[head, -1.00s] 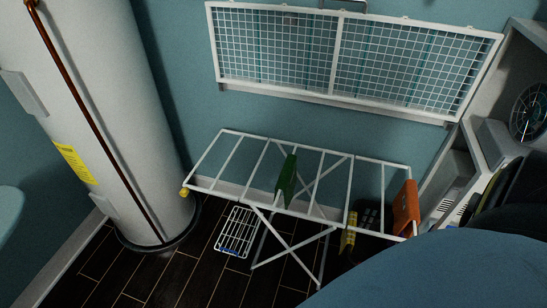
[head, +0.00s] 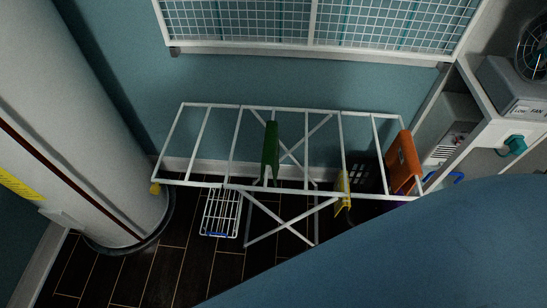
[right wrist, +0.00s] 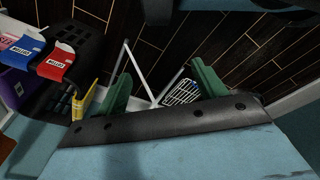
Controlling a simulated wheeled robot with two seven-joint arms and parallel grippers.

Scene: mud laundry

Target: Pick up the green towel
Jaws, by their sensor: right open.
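The green towel (head: 270,150) hangs over a bar of the white drying rack (head: 210,186), left of the rack's middle in the head view. Its two ends hang down and it looks narrow from here. My right gripper (right wrist: 161,68) shows in the right wrist view with its two green fingers wide apart and nothing between them but the background. I cannot make out the towel for certain in that view. Neither gripper shows in the head view. My left gripper is out of sight.
An orange cloth (head: 403,162) hangs at the rack's right end and a yellow cloth (head: 342,189) left of it. A small wire rack (head: 221,213) stands below. A white tank (head: 75,120) is at left, shelves (head: 490,135) at right.

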